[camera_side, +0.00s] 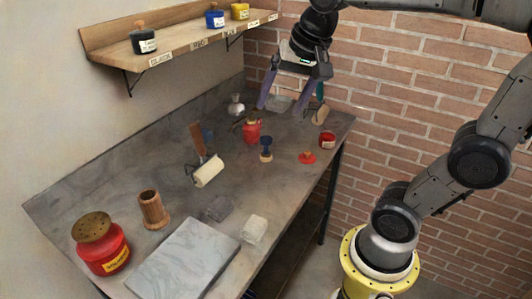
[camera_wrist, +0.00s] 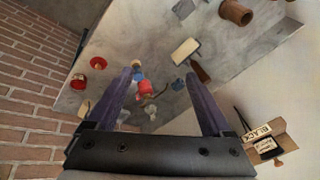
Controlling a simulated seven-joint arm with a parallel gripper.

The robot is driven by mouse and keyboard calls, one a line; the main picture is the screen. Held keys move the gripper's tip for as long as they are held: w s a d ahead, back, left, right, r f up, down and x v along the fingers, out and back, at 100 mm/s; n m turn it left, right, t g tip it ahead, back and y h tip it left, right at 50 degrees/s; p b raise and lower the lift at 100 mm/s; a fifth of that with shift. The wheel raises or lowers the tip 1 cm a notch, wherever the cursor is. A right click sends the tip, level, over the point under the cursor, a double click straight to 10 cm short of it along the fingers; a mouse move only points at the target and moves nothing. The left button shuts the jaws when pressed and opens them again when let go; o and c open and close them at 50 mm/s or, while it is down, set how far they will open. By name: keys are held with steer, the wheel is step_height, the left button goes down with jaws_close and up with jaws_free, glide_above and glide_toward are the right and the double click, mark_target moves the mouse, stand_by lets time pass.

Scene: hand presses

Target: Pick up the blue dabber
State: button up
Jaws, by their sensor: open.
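The blue dabber (camera_side: 266,150) stands upright on the grey table, right of the middle, with a dark knob on top and a paler base. In the wrist view the blue dabber (camera_wrist: 138,76) shows just inside the left finger's tip. My gripper (camera_side: 283,106) is open and empty, raised above the far part of the table, behind and above the dabber. In the wrist view the two purple fingers of my gripper (camera_wrist: 158,75) are wide apart, with nothing between them at close range.
A red pot (camera_side: 252,132) stands close behind the dabber. A red lid (camera_side: 307,157) and red cup (camera_side: 327,140) are to its right, a white roller (camera_side: 208,171) to its left. A shelf (camera_side: 180,47) with ink jars hangs on the wall. A marble slab (camera_side: 184,260) lies in front.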

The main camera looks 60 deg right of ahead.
steer(key=w+d+f+m+g, duration=0.3)
steer(key=w+d+f+m, duration=0.45)
steer(key=w+d, duration=0.5)
steer(key=shift+g+y, duration=0.3)
steer(key=shift+g, duration=0.4)
steer(key=d+f, duration=0.1)
steer(key=f, duration=0.1)
steer(key=d+f, duration=0.1)
steer(key=f, duration=0.1)
steer(key=d+f, duration=0.1)
steer(key=f, duration=0.1)
steer(key=shift+w+d+f, duration=0.2)
steer(key=shift+w+f, duration=0.05)
steer(key=shift+w, duration=0.15)
glide_above(266, 152)
steer(key=f, duration=0.5)
steer(key=d+f, duration=0.1)
steer(key=f, duration=0.1)
steer(key=shift+w+f, duration=0.3)
steer(key=shift+w, duration=0.05)
steer(key=shift+s+f, duration=0.1)
steer(key=shift+f, duration=2.7)
jaws_close()
steer(key=shift+r, duration=0.1)
